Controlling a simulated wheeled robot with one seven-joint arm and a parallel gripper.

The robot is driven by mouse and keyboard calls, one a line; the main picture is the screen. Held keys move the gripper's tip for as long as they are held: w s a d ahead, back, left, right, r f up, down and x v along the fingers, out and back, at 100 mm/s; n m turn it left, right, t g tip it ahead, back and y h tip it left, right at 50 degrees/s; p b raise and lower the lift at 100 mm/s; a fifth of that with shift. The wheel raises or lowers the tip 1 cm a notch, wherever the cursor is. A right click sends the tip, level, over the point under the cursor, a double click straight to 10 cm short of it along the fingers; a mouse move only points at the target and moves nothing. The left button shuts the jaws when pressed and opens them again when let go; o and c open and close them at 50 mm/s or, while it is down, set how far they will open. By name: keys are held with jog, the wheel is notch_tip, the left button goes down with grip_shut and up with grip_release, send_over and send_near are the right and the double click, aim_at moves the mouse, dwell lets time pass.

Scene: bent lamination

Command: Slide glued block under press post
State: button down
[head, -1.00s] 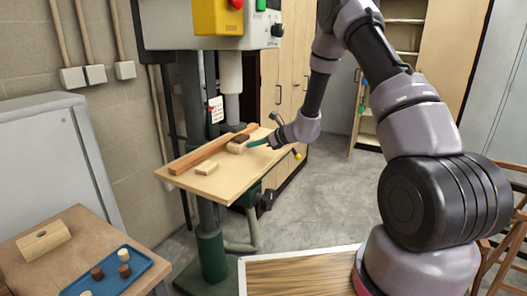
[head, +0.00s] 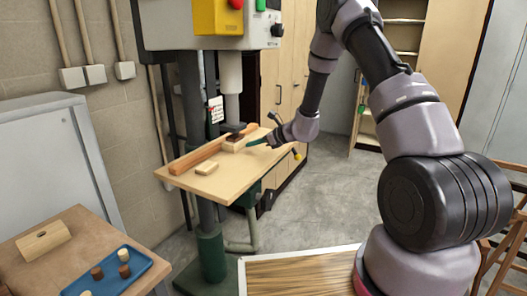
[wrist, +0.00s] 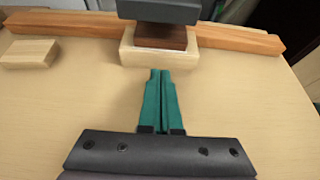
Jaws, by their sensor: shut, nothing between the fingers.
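The glued block has a pale lower piece (wrist: 158,54) and a dark brown piece (wrist: 161,37) on top. It stands on the wooden press table (head: 222,182) against the long wooden strip. The press post (head: 232,106) ends in a dark foot (wrist: 160,11) over the brown piece; I cannot tell whether the foot touches it. The block also shows in the head view (head: 232,146). My gripper (wrist: 160,73) has its green fingers shut and empty, their tips at the block's near face, touching or almost so. In the head view my gripper (head: 249,144) is right of the block.
The long reddish wooden strip (head: 196,158) lies along the table's back. A small pale block (head: 206,168) lies loose at the left, and shows in the wrist view (wrist: 28,54). The table's right front is clear. A blue tray (head: 140,262) sits on a side table.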

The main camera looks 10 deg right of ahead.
jog(key=shift+s+d+r, duration=0.15)
jog(key=shift+s+d, duration=0.55)
jog(key=shift+d, duration=0.25)
jog(key=shift+s+d+r, duration=0.15)
jog(key=shift+s+d, duration=0.6)
jog(key=shift+d, duration=0.25)
jog(key=shift+s+d+r, duration=0.15)
jog(key=shift+s+d, duration=0.55)
jog(key=shift+d, duration=0.25)
jog(key=s+a+r+n+g, duration=0.1)
jog(key=s+r+n+g, duration=0.1)
jog(key=s+r+n, duration=0.6)
jog(key=s+r+n+g, duration=0.2)
jog(key=s+r, duration=0.3)
jog(key=r, duration=0.7)
jog(key=s+d+r+n+t+h, duration=0.1)
jog(key=s+d+r+n+h, duration=0.3)
jog(key=s, duration=0.6)
jog(key=s+d+r+n+t+h, duration=0.2)
jog(key=s+d+r+n+h, duration=0.2)
jog(key=s, duration=0.7)
jog(key=d+r+n, duration=0.2)
jog(key=d+n, duration=0.1)
jog(key=d, duration=0.1)
jog(key=shift+s+d+r+t, duration=0.15)
jog(key=shift+d+r+t, duration=0.05)
jog(key=shift+d+t, duration=0.15)
